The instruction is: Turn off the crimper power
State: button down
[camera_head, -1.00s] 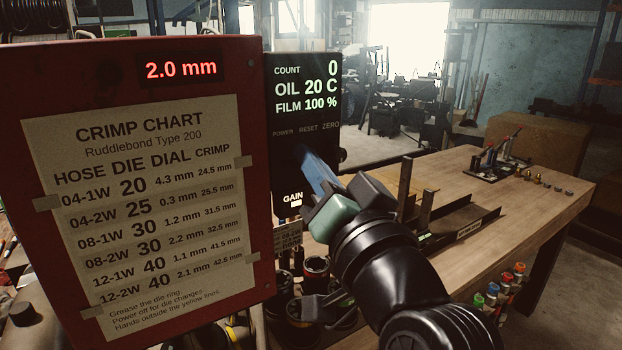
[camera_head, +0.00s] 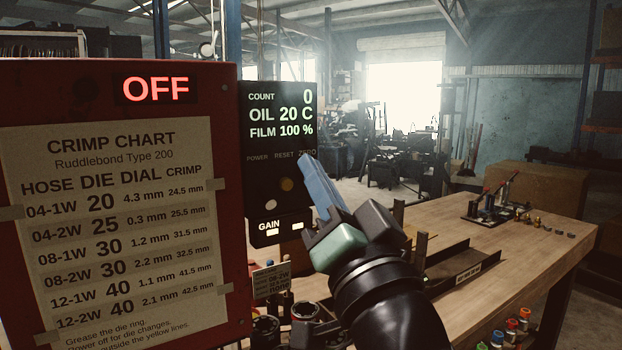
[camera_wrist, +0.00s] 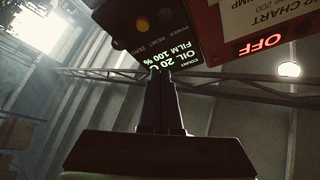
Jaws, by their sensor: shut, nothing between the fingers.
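The crimper's red housing (camera_head: 243,215) fills the left of the head view. Its display (camera_head: 155,89) reads OFF in red, and the wrist view shows the same OFF display (camera_wrist: 260,43) upside down. The black control panel (camera_head: 262,160) beside it is lit, showing COUNT 0, OIL 20 C, FILM 100 %, with POWER, RESET and ZERO labels. The spot under POWER looks dark; an amber button (camera_head: 286,184) sits under RESET. My gripper (camera_head: 308,161) is shut and empty, its blue fingers pointing up beside the panel's right edge near ZERO. Whether it touches the panel is unclear.
A crimp chart (camera_head: 115,150) is fixed to the housing. A wooden bench (camera_head: 520,240) extends right, with a metal channel (camera_head: 450,262) and a tool tray (camera_head: 480,212) on it. Bottles with coloured caps (camera_head: 512,325) stand at the lower right.

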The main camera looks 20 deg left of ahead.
jog(key=s+d+f+b, duration=0.3)
jog(key=s+f, duration=0.2)
jog(key=s+d+r+t+h+p, duration=0.2)
jog(key=s+d+r+t+h, duration=0.5)
jog(key=r+h, duration=0.5)
jog(key=d+t+h, duration=0.2)
jog(key=d+h, duration=0.1)
jog(key=shift+r+m+t, duration=0.3)
jog(key=shift+a, duration=0.2)
